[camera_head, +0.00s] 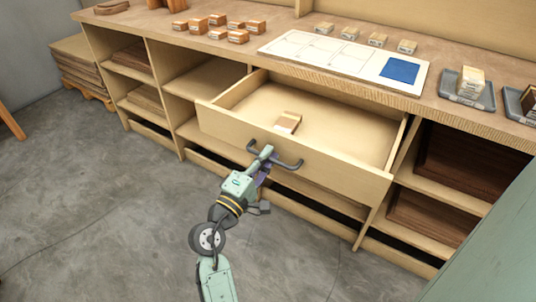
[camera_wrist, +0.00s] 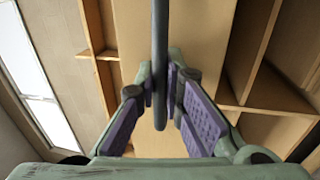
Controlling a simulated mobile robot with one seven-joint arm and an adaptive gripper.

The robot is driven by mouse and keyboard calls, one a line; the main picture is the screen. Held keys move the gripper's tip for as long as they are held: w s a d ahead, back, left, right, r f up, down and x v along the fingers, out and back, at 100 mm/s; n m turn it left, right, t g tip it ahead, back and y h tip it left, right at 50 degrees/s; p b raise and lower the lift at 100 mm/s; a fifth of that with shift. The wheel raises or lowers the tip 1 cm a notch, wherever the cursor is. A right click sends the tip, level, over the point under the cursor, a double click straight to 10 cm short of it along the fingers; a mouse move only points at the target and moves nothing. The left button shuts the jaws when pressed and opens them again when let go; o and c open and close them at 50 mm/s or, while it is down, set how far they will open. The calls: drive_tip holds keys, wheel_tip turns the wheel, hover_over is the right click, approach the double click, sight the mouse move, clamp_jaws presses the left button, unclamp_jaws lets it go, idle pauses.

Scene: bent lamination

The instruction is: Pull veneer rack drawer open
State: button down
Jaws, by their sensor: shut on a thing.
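The veneer rack drawer (camera_head: 345,168) stands pulled out from the workbench, with its inside in view. A small wooden block with a pale label (camera_head: 287,123) lies inside it. A dark bar handle (camera_head: 291,163) is fixed across the drawer front. My gripper (camera_head: 265,160) is at the handle's left-middle part and is shut on it. In the wrist view the handle (camera_wrist: 160,50) runs upright between the purple finger pads (camera_wrist: 165,95). The drawer front (camera_wrist: 200,40) is behind it. The fingers hide the gripped part of the handle in the head view.
The benchtop (camera_head: 225,52) carries several small wooden blocks, a white board with a blue square (camera_head: 345,60) and grey trays (camera_head: 467,90). Open shelves with dark sheets (camera_head: 465,160) flank the drawer. The grey floor (camera_head: 100,210) in front is clear. Stacked boards (camera_head: 80,70) stand at left.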

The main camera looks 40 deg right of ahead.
drive_tip(key=c, duration=1.7)
unclamp_jaws()
drive_tip(key=v, duration=0.7)
drive_tip(key=shift+a, duration=0.3)
